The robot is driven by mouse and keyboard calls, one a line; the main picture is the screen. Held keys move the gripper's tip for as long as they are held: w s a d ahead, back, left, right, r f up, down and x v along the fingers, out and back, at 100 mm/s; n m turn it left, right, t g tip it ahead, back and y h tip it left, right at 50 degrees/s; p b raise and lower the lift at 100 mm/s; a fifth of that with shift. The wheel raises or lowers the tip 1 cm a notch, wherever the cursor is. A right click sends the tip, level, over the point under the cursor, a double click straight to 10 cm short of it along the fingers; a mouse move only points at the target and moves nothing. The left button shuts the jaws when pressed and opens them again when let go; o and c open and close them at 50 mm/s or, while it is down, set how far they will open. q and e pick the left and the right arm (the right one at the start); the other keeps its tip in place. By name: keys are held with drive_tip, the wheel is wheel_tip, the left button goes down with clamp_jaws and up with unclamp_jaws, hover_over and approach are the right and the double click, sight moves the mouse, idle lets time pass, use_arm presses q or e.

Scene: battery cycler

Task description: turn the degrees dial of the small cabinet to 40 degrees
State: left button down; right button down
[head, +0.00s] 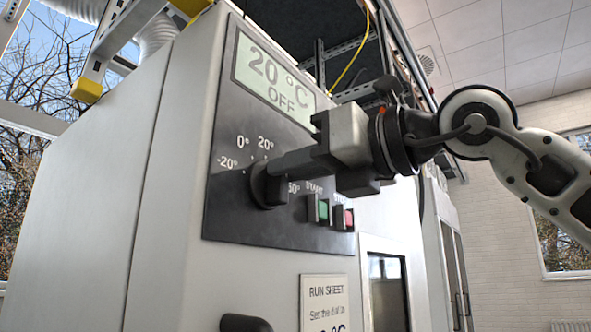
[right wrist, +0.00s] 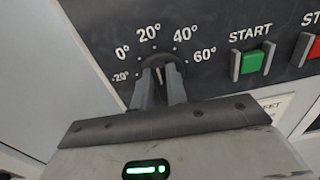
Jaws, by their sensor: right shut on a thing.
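The small cabinet (head: 185,150) has a dark panel with a display (head: 272,80) reading "20 °C OFF". Below it is the black degrees dial (head: 259,190), with marks from -20° to 60° around it. My right gripper (head: 275,182) comes in from the right and is shut on the dial. In the right wrist view the two fingers stand on either side of the dial's grip (right wrist: 160,74), which points roughly toward the 20° mark. The gripper hides part of the scale in the head view; 40° is readable in the right wrist view. My left gripper is not in view.
A green START button (head: 323,209) and a red button (head: 348,219) sit close to the right of the dial. A run sheet (head: 325,300) is fixed below, partly cut off. A dark handle (head: 245,323) sticks out at the bottom. A yellow-footed frame (head: 88,88) stands upper left.

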use_arm(q)
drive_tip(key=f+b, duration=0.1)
drive_tip(key=b, duration=0.1)
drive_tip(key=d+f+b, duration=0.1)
drive_tip(key=b, duration=0.2)
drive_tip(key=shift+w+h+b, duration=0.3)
use_arm(e)
drive_tip(key=m, duration=0.7)
drive_tip(key=shift+w+d+f, duration=0.2)
drive_tip(key=shift+w, duration=0.1)
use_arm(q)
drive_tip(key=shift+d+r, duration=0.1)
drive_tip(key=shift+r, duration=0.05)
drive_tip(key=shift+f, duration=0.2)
use_arm(e)
drive_tip(key=c, duration=1.4)
unclamp_jaws()
drive_tip(key=shift+d, duration=0.1)
